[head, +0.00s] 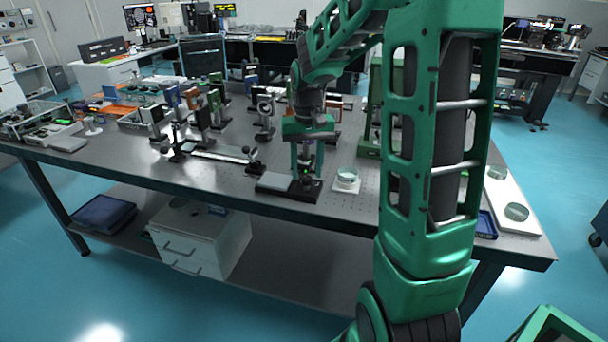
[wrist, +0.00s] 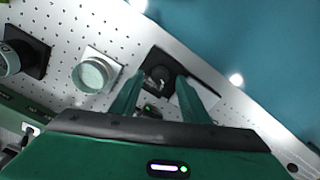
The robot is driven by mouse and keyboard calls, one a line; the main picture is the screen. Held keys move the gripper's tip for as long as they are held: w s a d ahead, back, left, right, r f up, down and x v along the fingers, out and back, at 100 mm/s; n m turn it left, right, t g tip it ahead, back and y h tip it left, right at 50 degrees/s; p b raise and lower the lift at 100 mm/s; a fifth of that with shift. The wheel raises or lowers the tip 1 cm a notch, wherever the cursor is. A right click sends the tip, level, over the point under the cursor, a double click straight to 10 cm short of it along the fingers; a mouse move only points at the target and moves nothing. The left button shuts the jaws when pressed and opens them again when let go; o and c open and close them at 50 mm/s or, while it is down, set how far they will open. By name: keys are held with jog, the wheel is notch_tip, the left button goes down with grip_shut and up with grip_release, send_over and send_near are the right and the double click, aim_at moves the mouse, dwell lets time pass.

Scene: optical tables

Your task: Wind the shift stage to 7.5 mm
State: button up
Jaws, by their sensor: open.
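My gripper (head: 306,172) points down over the front edge of the near optical table (head: 350,210). In the wrist view its two green fingers (wrist: 161,76) stand apart, open, one on each side of a dark round knob (wrist: 158,74). The knob sits on a black square base (wrist: 152,60), which I take to be the shift stage; the base also shows in the head view (head: 308,194). A pale grey plate (head: 274,182) lies beside it. I cannot tell whether the fingers touch the knob. No scale reading is legible.
A round glass dish (head: 347,176) on a white pad stands just right of the stage; it also shows in the wrist view (wrist: 91,75). Several post-mounted optics (head: 203,120) and a rail (head: 215,156) stand to the left. More dishes lie on a white tray (head: 529,222) at the right.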

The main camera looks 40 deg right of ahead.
jog(key=shift+f, duration=0.95)
grip_shut()
jog(key=c, duration=1.1)
grip_release()
jog(key=shift+o, duration=0.2)
jog(key=shift+m, duration=0.3)
jog(key=m, duration=1.1)
jog(key=shift+r, duration=0.1)
